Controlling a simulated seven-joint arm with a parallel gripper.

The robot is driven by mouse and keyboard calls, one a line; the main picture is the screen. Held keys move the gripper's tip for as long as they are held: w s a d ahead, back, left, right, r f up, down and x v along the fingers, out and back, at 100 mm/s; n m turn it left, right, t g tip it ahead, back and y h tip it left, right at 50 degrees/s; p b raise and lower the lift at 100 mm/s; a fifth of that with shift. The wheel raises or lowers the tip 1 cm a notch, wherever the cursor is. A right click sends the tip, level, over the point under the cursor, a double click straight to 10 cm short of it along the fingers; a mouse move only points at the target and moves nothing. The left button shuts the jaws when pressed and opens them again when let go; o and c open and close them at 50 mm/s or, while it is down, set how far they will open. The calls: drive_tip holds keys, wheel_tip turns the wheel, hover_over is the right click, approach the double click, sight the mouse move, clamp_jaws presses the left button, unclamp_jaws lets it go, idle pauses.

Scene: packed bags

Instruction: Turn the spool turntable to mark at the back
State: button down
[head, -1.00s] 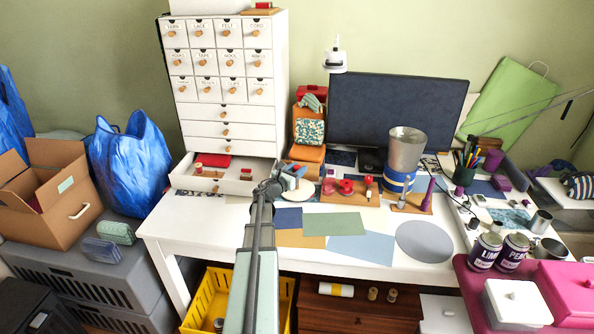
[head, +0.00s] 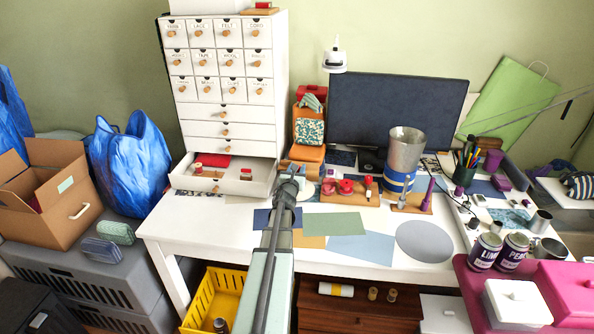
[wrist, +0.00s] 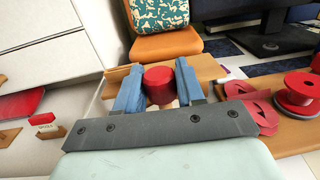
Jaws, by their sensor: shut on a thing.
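My gripper (head: 288,180) is at the back of the white desk, just in front of the orange block stack. In the wrist view my gripper (wrist: 158,68) has its two blue fingers on either side of a red cylinder (wrist: 159,88), which looks like a spool, and is shut on it. A tan wooden board (wrist: 205,68) lies behind and beside it. I cannot make out a mark.
To the right is a board with red spools (head: 346,187); one red spool (wrist: 298,90) shows close by in the wrist view. An open drawer (head: 228,181) juts out at left. A patterned block (head: 310,131) and the monitor (head: 398,112) stand behind. Flat sheets (head: 335,225) cover the front.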

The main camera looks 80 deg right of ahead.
drive_tip(key=shift+d+r, duration=0.1)
drive_tip(key=shift+r, duration=0.05)
drive_tip(key=c, duration=0.8)
unclamp_jaws()
drive_tip(key=shift+a, duration=0.2)
drive_tip(key=a, duration=1.3)
drive_tip(key=shift+w+a, duration=0.3)
drive_tip(key=shift+w, duration=0.15)
